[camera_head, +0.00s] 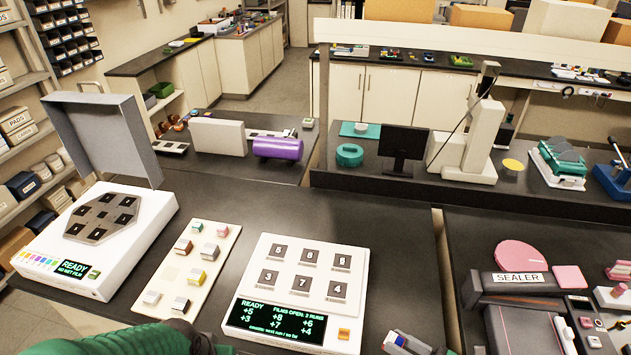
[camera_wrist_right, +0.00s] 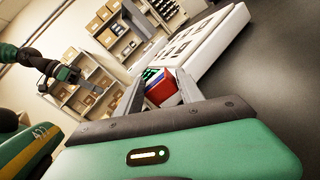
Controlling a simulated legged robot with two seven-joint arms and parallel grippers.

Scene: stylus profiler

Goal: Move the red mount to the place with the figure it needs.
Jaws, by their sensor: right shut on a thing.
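In the right wrist view my right gripper (camera_wrist_right: 158,88) is shut on a small block, the red mount (camera_wrist_right: 160,91), with a red face beside blue and white parts. In the head view the mount (camera_head: 397,339) shows only as a small blue, white and red patch at the bottom edge, right of the number panel. My right gripper (camera_head: 412,346) is mostly cut off there. The white number panel (camera_head: 258,262) has dark squares marked 5, 8, 6, 3, 7 and 4. Its screen (camera_head: 272,327) lists matching plus figures. My left gripper (camera_head: 200,346) is dark and partly cut off; its jaws are unclear.
A pale tray (camera_head: 212,285) with several small coloured blocks lies left of the panel. A white machine (camera_head: 45,268) with a raised grey lid (camera_head: 105,135) stands further left. A sealer (camera_head: 520,280) is on the right. Dark bench is bare right of the panel.

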